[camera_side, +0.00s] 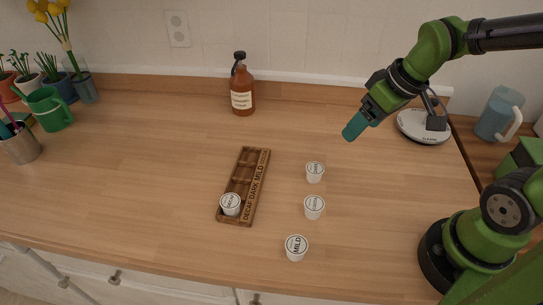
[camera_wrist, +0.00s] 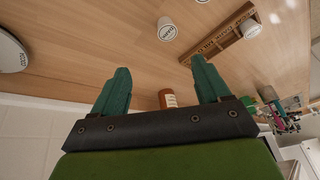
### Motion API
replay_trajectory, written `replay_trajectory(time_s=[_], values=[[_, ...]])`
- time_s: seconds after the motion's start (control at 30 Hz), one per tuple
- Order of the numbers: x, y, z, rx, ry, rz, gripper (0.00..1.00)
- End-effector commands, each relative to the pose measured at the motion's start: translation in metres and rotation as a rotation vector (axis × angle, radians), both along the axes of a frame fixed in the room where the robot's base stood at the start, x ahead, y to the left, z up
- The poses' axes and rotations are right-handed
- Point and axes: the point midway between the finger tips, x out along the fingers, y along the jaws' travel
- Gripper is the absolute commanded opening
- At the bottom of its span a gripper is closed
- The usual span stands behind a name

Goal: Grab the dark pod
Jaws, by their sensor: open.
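Three white pods stand loose on the counter in the side view: a far one (camera_side: 314,172), a middle one (camera_side: 314,207) and a near one (camera_side: 296,247) lettered MILD. Lettering on the far and middle pods is too small to read surely, so I cannot tell which is dark. My gripper (camera_side: 355,127) is open and empty, above and behind the loose pods to the right. In the wrist view its fingers (camera_wrist: 160,66) are apart, with one loose pod (camera_wrist: 167,29) beyond them.
An amber bottle (camera_side: 242,94) stands at the back. A white round scale (camera_side: 422,127) sits behind my gripper, with a blue mug (camera_side: 499,113) farther right. Plants and a green mug (camera_side: 49,109) are at the far left. The counter between is clear.

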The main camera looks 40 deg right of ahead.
Motion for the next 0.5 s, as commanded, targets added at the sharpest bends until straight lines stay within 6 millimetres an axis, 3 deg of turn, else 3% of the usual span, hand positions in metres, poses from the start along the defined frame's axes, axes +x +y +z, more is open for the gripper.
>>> replay_trajectory(time_s=[0.1, 0.2, 0.33, 0.5], values=[[0.009, 0.011, -0.007, -0.055, -0.004, 0.192, 0.76], [0.011, 0.013, -0.005, -0.084, -0.025, 0.272, 0.76], [0.015, 0.014, -0.018, -0.095, -0.026, 0.299, 0.76], [0.027, 0.018, -0.049, -0.093, -0.023, 0.296, 0.76]])
